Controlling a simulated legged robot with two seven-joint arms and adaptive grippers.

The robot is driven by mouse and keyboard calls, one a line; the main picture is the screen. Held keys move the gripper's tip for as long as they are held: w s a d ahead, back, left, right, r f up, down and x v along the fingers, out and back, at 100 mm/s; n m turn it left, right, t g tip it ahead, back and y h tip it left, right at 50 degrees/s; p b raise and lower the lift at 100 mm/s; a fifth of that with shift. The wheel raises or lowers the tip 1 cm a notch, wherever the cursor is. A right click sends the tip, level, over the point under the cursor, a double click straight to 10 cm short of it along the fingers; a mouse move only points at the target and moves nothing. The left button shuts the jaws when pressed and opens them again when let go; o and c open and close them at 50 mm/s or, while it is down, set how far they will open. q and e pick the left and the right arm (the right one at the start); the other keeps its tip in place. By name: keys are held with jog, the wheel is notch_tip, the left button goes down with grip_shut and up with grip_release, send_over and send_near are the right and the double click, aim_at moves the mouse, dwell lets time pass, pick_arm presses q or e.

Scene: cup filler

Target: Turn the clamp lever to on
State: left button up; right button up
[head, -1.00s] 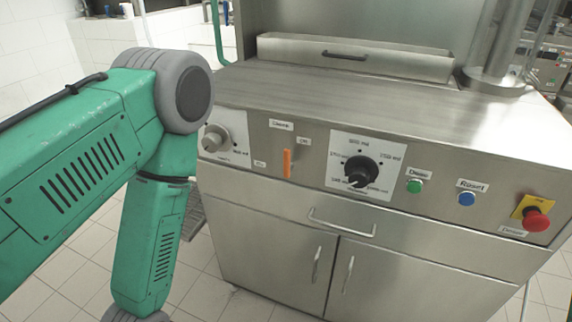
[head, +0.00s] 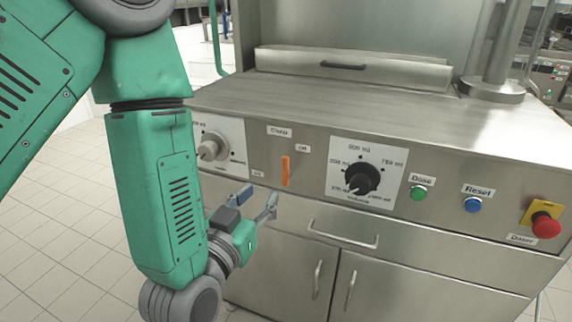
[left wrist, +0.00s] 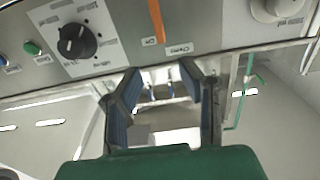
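The orange clamp lever (head: 285,171) is on the machine's front panel, near upright, below the "Clamp" label (head: 278,131). One small label (head: 302,148) is at its upper right and another (head: 258,173) at its lower left; both are too small to read surely. My left gripper (head: 255,200) is just below and left of the lever, apart from it. In the left wrist view the gripper (left wrist: 160,77) has its two fingers spread with nothing between them. The lever (left wrist: 156,20) shows beyond the fingertips at the top. My right gripper is not in view.
A grey knob (head: 211,147) is left of the lever and a black dial (head: 361,178) right of it. Further right are a green button (head: 418,193), a blue button (head: 472,205) and a red stop button (head: 545,224). A drawer handle (head: 343,234) is below the panel.

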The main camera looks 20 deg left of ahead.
aim_at(284, 163)
pick_arm(q)
jog(key=w, duration=0.4)
jog(key=w+b, duration=0.1)
jog(key=w, duration=0.3)
jog(key=w+d, duration=0.1)
jog(key=w, duration=0.4)
jog(key=shift+f+b, duration=0.1)
jog(key=shift+b, duration=0.2)
grip_shut()
